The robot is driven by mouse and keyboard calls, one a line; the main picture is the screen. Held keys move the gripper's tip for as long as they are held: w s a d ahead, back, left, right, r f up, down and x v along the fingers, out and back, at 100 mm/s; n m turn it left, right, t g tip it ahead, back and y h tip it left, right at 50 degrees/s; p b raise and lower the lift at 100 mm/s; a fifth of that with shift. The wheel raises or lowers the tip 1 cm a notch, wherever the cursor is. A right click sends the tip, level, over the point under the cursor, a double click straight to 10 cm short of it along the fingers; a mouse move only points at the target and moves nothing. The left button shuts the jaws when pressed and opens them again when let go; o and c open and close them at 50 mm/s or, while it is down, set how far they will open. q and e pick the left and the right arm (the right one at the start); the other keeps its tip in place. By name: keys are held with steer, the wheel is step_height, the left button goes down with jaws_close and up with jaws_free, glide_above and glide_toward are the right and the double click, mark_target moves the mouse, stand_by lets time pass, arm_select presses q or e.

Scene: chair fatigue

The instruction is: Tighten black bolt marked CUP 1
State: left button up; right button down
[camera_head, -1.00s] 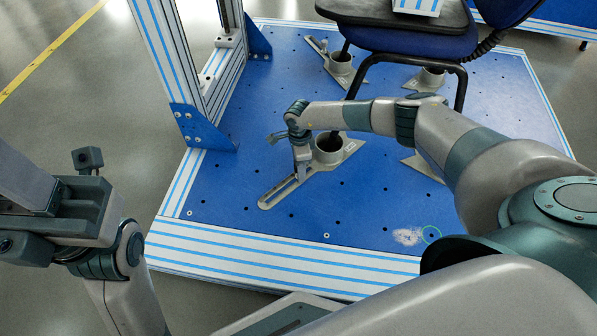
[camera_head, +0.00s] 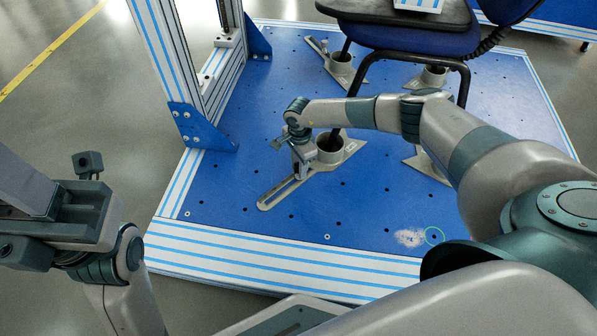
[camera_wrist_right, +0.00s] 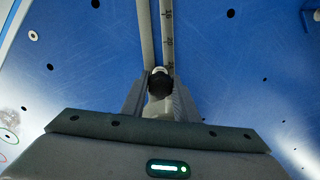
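A black bolt (camera_wrist_right: 159,86) with a pale part at its top shows in the right wrist view, at the slot of a grey slotted plate (camera_head: 272,197). My right gripper (camera_wrist_right: 160,92) has one finger on each side of the bolt, and the bolt fills the gap, so it looks shut on it. In the head view the right gripper (camera_head: 301,174) points down at the plate, beside a round cup (camera_head: 329,150), and hides the bolt. No CUP 1 marking is readable. My left gripper (camera_head: 70,212) is at the left edge, away from the plate; its fingertips are not clear.
A blue platform (camera_head: 370,208) with small holes carries several similar cup plates. A chair (camera_head: 415,42) stands in the cups at the back. A metal frame post (camera_head: 168,75) rises at the left. The platform's front is clear.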

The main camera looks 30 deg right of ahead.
steer(key=shift+r+m+p, duration=0.15)
steer(key=shift+m+p, duration=0.5)
steer(key=shift+m, duration=0.15)
steer(key=shift+m+p, duration=0.45)
steer(key=shift+m, duration=0.75)
steer(key=c, duration=1.4)
jaws_free()
